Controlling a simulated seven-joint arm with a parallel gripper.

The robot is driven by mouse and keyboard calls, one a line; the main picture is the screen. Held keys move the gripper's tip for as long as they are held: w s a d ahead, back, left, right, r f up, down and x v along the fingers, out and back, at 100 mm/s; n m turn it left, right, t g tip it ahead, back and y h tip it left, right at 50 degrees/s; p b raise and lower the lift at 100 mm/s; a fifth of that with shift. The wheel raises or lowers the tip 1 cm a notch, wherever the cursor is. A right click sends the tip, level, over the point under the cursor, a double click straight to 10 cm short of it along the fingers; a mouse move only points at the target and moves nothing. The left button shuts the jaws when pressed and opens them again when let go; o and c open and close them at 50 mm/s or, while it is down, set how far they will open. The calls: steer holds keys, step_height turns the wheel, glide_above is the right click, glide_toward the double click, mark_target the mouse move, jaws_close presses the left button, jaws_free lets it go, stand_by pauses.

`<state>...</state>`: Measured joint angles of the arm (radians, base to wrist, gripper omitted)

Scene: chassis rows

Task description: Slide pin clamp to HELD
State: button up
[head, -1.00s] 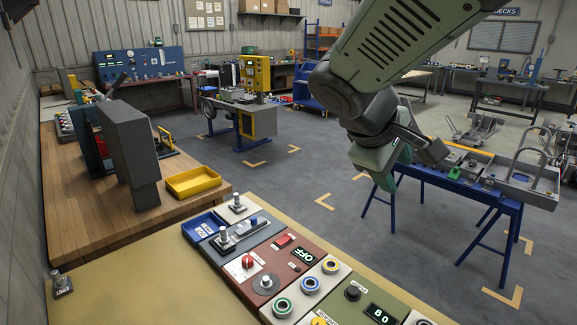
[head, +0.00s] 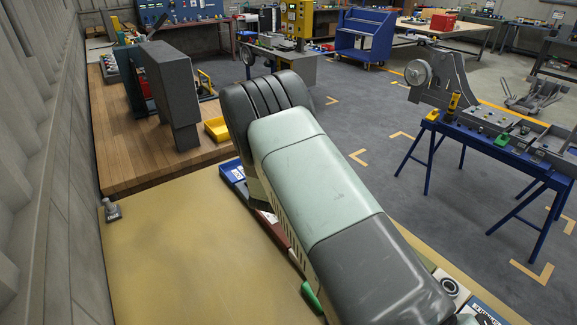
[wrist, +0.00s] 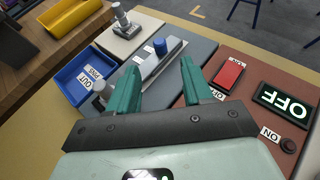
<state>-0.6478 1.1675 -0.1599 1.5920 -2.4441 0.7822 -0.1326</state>
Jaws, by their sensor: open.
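In the wrist view, a grey panel (wrist: 200,49) carries a metal slide rail (wrist: 166,61) with a blue knob (wrist: 160,46) near its far end and a small label beside it. I take this for the pin clamp; I cannot read its label. A metal post (wrist: 101,87) stands left of the left finger, partly hidden by it. My gripper (wrist: 158,65) is open and empty, its two green fingers apart on either side of the rail in the picture, the knob beyond the tips. I cannot tell the height. In the head view my arm hides the clamp and gripper.
A blue tray (wrist: 68,86) lies to the left, and a cream panel with a metal pin (wrist: 122,18) beyond. A maroon panel with a red switch (wrist: 229,74) and OFF display (wrist: 284,104) is at right. The tan bench top (head: 180,255) is largely bare.

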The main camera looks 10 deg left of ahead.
steer(key=x, duration=1)
steer(key=shift+w+f, duration=0.3)
jaws_close()
